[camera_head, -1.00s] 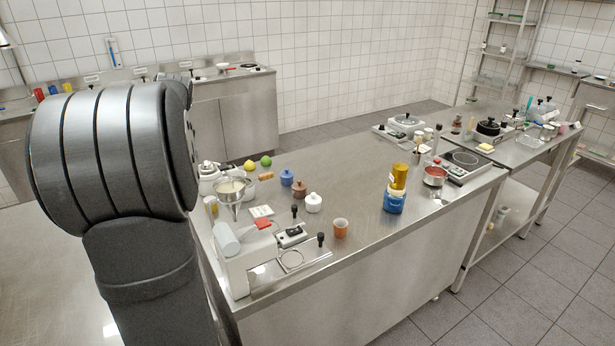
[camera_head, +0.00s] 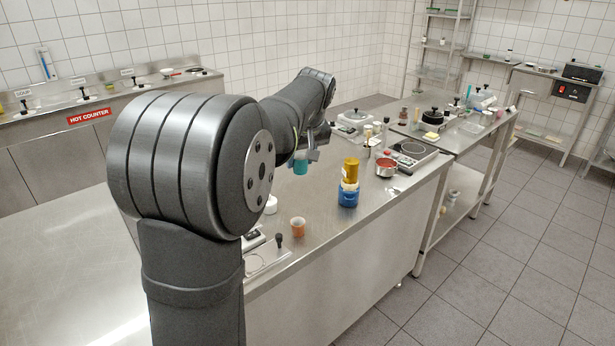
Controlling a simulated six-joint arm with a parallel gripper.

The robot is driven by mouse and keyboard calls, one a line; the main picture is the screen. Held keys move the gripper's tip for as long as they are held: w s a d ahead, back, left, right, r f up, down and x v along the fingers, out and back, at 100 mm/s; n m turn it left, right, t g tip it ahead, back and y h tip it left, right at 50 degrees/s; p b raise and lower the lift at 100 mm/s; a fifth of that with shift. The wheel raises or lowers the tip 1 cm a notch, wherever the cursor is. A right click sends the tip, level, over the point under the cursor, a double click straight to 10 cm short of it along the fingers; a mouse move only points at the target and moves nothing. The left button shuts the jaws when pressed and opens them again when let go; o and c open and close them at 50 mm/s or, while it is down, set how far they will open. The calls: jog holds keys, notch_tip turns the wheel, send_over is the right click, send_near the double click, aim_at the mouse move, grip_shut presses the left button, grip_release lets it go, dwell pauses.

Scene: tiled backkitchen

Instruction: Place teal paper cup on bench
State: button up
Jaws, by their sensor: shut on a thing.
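The teal paper cup (camera_head: 300,167) shows in the head view at the end of my arm, above the far middle of the steel bench (camera_head: 326,221). My gripper (camera_head: 303,158) is shut on the cup and looks to hold it upright. My arm hides part of the gripper and the fingertips are small. I cannot tell exactly how far the cup's base is from the bench top.
An orange cup (camera_head: 298,227) stands near the front edge. A blue container (camera_head: 348,197) with a yellow can (camera_head: 351,171) above it stands to the right. A red pot (camera_head: 386,167) is by a hotplate (camera_head: 412,150). Bench between orange cup and blue container is clear.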

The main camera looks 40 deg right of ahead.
jog(key=s+d+m, duration=0.1)
jog(key=s+d, duration=0.3)
notch_tip(320, 180, down, 11)
jog(key=shift+h, duration=0.3)
jog(key=w+a+f, duration=0.1)
jog(key=w+f, duration=0.1)
jog(key=w, duration=0.2)
jog(key=w+a+f, duration=0.1)
jog(key=w+f, duration=0.1)
jog(key=w, duration=0.1)
jog(key=w+a+f, duration=0.1)
jog(key=w+f, duration=0.2)
jog(key=w, duration=0.1)
jog(key=shift+w+a, duration=0.3)
jog(key=shift+a, duration=0.1)
jog(key=shift+f, duration=2.05)
jog(key=shift+f, duration=0.1)
jog(key=o, duration=1)
